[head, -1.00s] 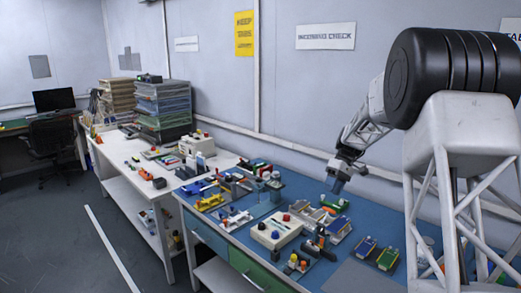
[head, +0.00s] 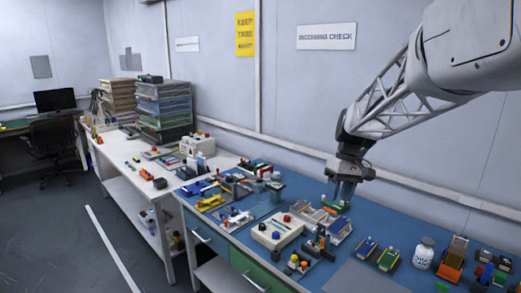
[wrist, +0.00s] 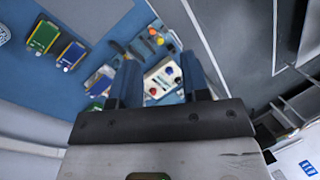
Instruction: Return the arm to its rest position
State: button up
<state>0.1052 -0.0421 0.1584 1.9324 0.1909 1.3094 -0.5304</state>
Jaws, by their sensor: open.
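My gripper (head: 341,192) hangs over the back of the blue bench, fingers pointing down. In the wrist view its two fingers (wrist: 160,68) stand apart with nothing between them but the bench far below. In the head view the fingers overlap a green item (head: 336,208); touching cannot be told, but the gripper looks above it. A blue pouch cell (head: 365,247) and a green pouch cell (head: 388,258) lie apart on the bench; the wrist view shows the green cell (wrist: 43,36) and the blue cell (wrist: 71,55) too.
A white box with a red button (head: 276,232) sits mid-bench, amid several small fixtures. A white bottle (head: 424,253) and an orange-and-black rack (head: 453,258) stand at right. A grey mat (head: 362,277) lies bare in front. The wall with its sign (head: 326,36) rises behind the bench.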

jog(key=s+a+f+m+t+h, duration=0.1)
jog(key=s+f+m+t, duration=0.1)
jog(key=s, duration=1.4)
jog(key=s+a+f+m+t+h, duration=0.1)
jog(key=s+f+m+t, duration=0.1)
jog(key=s, duration=1.4)
jog(key=shift+a+t+h, duration=0.3)
jog(key=shift+a+t, duration=0.1)
